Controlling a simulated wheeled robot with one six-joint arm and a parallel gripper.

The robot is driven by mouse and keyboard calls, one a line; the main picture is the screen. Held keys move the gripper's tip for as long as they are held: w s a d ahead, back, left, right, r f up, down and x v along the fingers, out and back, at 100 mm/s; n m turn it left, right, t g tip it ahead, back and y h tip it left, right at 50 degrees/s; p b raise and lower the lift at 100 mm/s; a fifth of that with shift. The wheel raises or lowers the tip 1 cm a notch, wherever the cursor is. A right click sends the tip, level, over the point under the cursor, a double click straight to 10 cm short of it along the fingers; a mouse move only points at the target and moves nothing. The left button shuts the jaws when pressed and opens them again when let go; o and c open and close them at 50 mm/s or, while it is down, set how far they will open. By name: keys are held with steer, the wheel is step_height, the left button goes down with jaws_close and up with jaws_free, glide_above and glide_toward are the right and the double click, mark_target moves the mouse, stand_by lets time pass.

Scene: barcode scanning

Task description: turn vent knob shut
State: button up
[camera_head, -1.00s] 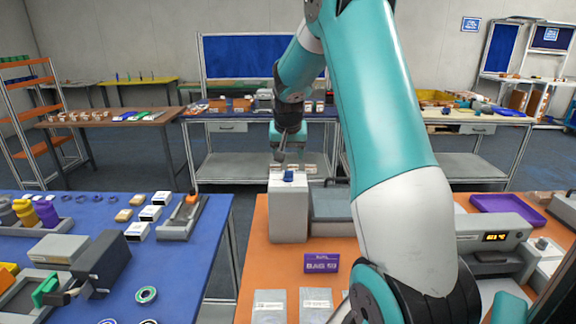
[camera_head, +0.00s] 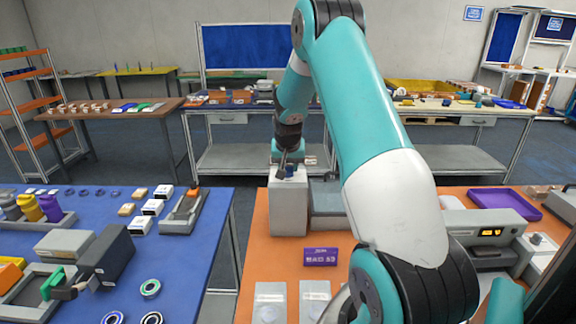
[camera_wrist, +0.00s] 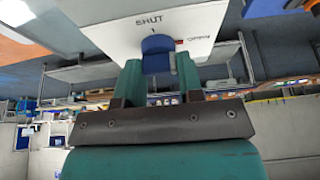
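The vent knob is a small blue knob (camera_wrist: 157,52) on the top of a white-grey box (camera_head: 289,212). The wrist view shows the word SHUT and a short mark on the box face beside the knob. In the head view the knob (camera_head: 290,172) is partly hidden by my gripper. My gripper (camera_wrist: 159,68) has its two teal fingers on either side of the knob, with their tips close to the box face. The fingers look very near the knob's sides; I cannot tell whether they press on it.
A grey unit (camera_head: 326,199) stands close to the right of the box. A purple sign (camera_head: 321,257) and grey packs (camera_head: 270,302) lie in front on the orange table (camera_head: 258,250). A purple tray (camera_head: 503,204) is at the right. A gap separates the blue table (camera_head: 190,262).

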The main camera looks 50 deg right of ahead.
steer(key=shift+n, duration=0.4)
steer(key=shift+c, duration=0.3)
steer(key=n+t+y+b, duration=0.1)
steer(key=n+b, duration=0.1)
steer(key=shift+f+n, duration=0.15)
steer(key=shift+n, duration=0.25)
steer(key=n+y+b, duration=0.1)
steer(key=n, duration=0.1)
steer(key=n+y+b, duration=0.1)
steer(key=n, duration=0.2)
steer(key=shift+d+t, duration=0.15)
steer(key=shift+t, duration=0.15)
steer(key=n+y+b, duration=0.1)
steer(key=n, duration=0.4)
steer(key=shift+y+b, duration=0.35)
steer(key=shift+y, duration=0.05)
steer(key=shift+n+g+y+b, duration=0.15)
steer(key=shift+n+g+y, duration=0.2)
steer(key=shift+n, duration=0.75)
steer(key=shift+n+g+y+b, duration=0.15)
steer(key=shift+n+y, duration=0.3)
steer(key=shift+n, duration=0.65)
steer(key=shift+r, duration=0.2)
steer(key=o, duration=0.9)
steer(key=shift+d, duration=0.1)
